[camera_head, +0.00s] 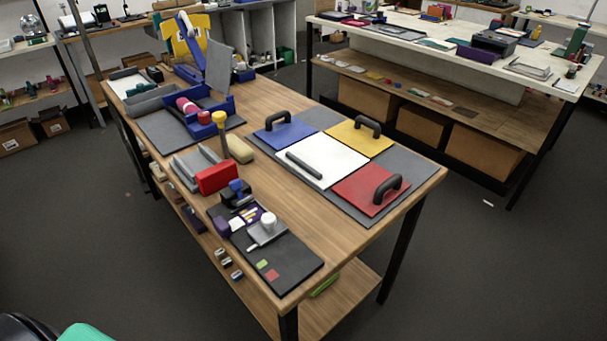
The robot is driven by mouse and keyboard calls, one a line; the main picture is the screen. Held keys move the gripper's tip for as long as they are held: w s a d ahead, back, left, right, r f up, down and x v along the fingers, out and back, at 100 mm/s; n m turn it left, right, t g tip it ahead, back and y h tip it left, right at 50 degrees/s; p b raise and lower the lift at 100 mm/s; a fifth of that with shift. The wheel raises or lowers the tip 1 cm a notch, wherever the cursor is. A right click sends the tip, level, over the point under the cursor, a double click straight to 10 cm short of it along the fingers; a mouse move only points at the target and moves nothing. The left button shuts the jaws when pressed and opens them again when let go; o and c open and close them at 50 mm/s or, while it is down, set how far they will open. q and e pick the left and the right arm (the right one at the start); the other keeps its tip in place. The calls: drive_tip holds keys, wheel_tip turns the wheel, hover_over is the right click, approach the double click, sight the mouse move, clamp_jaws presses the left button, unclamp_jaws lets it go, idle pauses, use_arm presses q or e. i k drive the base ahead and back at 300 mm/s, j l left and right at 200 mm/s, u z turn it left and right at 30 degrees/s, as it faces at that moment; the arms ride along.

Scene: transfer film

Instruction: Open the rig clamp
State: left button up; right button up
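Neither of my grippers is in view. A wooden workbench (255,95) stands before me. A blue rig (222,106) with a pink and dark roll (187,106) in it sits on a grey mat at the bench's left side. Behind it stands a blue lever-like arm (190,40) beside a yellow panel (177,33) and an upright grey plate (219,68). I cannot tell which part is the rig clamp, or whether it is open or shut.
A grey mat (371,213) holds blue (285,134), yellow (357,142), red (365,195) and white (325,151) plates, with black handles or a bar. A red block (217,178), yellow-topped tool (221,118) and dark tray (292,262) lie nearer.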

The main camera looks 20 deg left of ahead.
sight(236, 185)
drive_tip(key=j+z, duration=0.25)
drive_tip(key=z, duration=0.25)
drive_tip(key=j+z, duration=0.25)
drive_tip(key=z, duration=0.2)
drive_tip(key=j+z, duration=0.25)
drive_tip(key=z, duration=0.25)
drive_tip(key=j+z, duration=0.25)
drive_tip(key=z, duration=0.2)
drive_tip(key=k+j+z, duration=0.45)
drive_tip(key=j, duration=0.15)
drive_tip(key=k+j+z, duration=0.85)
drive_tip(key=k, duration=0.2)
drive_tip(key=i+l, duration=0.05)
drive_tip(key=l, duration=0.05)
